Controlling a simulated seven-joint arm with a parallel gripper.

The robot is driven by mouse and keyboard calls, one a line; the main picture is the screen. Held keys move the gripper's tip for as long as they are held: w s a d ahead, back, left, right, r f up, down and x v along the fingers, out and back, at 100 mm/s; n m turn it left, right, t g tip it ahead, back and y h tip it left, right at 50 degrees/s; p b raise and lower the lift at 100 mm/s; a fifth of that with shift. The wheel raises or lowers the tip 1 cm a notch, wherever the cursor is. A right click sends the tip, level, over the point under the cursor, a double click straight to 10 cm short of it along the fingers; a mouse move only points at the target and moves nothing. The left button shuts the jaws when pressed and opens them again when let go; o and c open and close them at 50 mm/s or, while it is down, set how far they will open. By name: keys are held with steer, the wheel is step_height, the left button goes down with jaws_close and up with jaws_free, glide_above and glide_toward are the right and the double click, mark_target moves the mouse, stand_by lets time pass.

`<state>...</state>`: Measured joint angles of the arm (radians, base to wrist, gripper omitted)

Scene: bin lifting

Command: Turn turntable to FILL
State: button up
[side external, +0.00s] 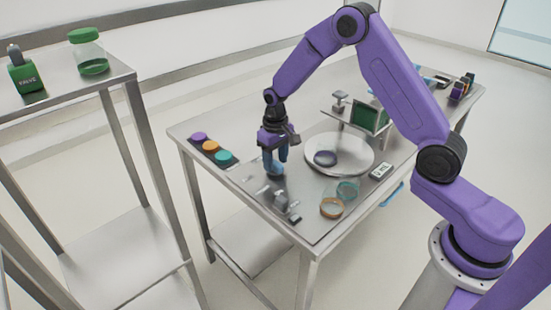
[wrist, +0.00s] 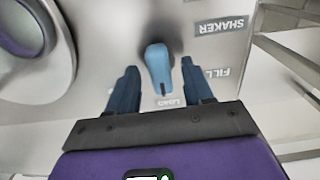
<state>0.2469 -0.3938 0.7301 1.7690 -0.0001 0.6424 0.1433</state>
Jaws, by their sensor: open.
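A light-blue pointer knob (wrist: 158,62) stands on the metal panel in the wrist view. Its narrow, dark-marked end points at the LOAD label (wrist: 171,102). The FILL label (wrist: 217,73) is to its right, and the SHAKER label (wrist: 221,25) is farther up. My gripper (wrist: 159,70) is open, with one blue finger on each side of the knob and visible gaps between. In the side view my gripper (side external: 274,165) is down low at the panel, largely hiding the knob. The round white turntable (side external: 355,153) carries a purple-rimmed dish (side external: 325,158).
A green-screened device (side external: 368,118) stands behind the turntable. Teal (side external: 347,190) and orange (side external: 332,207) rimmed dishes lie near the table's front. A metal fixture (side external: 283,201) is close to my gripper. Coloured buttons (side external: 210,146) line the left edge.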

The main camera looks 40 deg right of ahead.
jaws_close()
steer(key=shift+n, duration=0.3)
steer(key=n, duration=1.2)
steer(key=shift+n, duration=0.3)
stand_by(0.5)
jaws_free()
